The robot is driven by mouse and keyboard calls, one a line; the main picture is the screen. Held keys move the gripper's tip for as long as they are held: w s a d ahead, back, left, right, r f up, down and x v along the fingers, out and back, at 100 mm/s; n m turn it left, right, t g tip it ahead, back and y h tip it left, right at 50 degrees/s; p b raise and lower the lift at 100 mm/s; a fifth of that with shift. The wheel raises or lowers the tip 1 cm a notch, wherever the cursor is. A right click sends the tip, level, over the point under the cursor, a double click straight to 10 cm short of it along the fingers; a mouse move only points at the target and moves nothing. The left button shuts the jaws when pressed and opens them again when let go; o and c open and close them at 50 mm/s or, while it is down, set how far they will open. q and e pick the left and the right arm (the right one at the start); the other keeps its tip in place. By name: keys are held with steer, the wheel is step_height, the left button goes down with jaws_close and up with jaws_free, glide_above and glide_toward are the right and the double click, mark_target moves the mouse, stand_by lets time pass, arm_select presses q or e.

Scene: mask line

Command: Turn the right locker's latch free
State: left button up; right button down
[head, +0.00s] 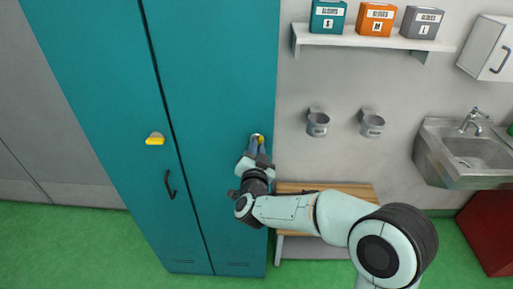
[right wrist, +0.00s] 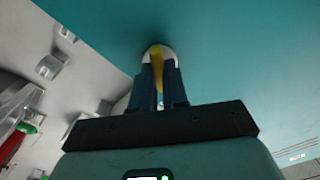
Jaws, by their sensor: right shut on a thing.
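The right locker (head: 220,90) is a tall teal door, shut, beside the left locker (head: 105,90). Its yellow latch (head: 260,138) shows near the door's right edge. My right gripper (head: 257,146) is at the door and shut on this latch. In the right wrist view the yellow latch (right wrist: 157,68) stands between the two dark fingers (right wrist: 160,85), lengthwise along them, in front of a pale round plate. The fingers hide part of it. The left locker has its own yellow latch (head: 155,139), lying about level. My left gripper is not in view.
A dark handle (head: 170,185) is on the left locker. A wooden bench (head: 335,189) stands right of the lockers, behind my right arm. A shelf (head: 370,40) with glove boxes, two wall cups (head: 317,124) and a sink (head: 470,150) are to the right. Green floor lies in front.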

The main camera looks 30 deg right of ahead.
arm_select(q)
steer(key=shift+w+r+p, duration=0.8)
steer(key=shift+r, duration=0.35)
arm_select(e)
steer(key=n, duration=0.6)
steer(key=shift+n, duration=0.4)
steer(key=c, duration=1.1)
jaws_free()
steer(key=shift+c, duration=0.2)
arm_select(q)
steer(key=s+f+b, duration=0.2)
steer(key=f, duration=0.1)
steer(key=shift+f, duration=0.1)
arm_select(e)
steer(key=v, duration=1.3)
steer(key=shift+a, duration=0.15)
